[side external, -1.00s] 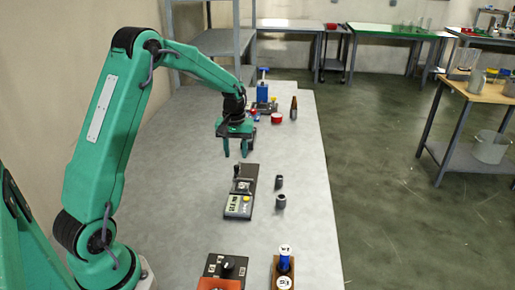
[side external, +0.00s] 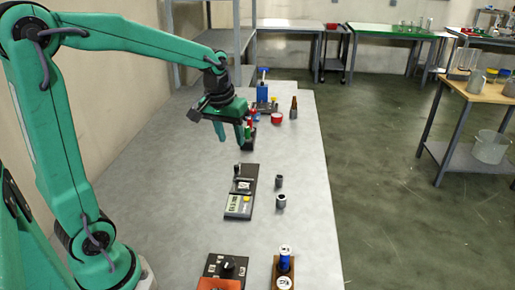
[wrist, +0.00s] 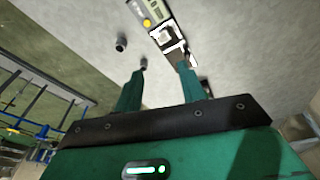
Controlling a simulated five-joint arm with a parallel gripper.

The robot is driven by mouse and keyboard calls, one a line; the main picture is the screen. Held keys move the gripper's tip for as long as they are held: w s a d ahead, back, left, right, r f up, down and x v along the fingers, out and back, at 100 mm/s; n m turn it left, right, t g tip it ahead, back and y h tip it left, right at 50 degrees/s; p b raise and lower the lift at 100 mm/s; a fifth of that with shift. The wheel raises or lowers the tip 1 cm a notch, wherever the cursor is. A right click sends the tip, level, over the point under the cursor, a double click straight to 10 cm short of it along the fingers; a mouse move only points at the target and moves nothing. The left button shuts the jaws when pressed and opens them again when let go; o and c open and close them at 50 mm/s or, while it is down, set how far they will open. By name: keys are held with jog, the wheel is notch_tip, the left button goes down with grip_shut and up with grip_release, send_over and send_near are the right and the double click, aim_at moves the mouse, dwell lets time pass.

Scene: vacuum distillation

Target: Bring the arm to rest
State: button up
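My gripper (side external: 231,133) hangs over the grey table (side external: 180,170) at the end of my green arm, above and beyond the black device with a display (side external: 240,206). Its two fingers are apart, with nothing seen between them. In the wrist view my gripper (wrist: 163,64) also shows two spread fingers. The same device (wrist: 165,32) lies beyond the fingertips there, with one fingertip overlapping its end in the picture.
Two small dark cylinders (side external: 281,200) stand right of the device. A red bowl (side external: 277,118), a brown bottle (side external: 294,108) and a blue item (side external: 262,92) stand at the far end. The table's left side is bare.

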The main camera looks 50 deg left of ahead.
jog(key=s+d+r+m+t, duration=0.1)
jog(key=s+d+m, duration=0.1)
jog(key=s+d, duration=0.2)
jog(key=s+d+r+m+t, duration=0.2)
jog(key=s+d+m, duration=0.1)
jog(key=s, duration=0.8)
jog(key=shift+s+d+r, duration=0.15)
jog(key=shift+s+d, duration=0.15)
jog(key=shift+d, duration=0.25)
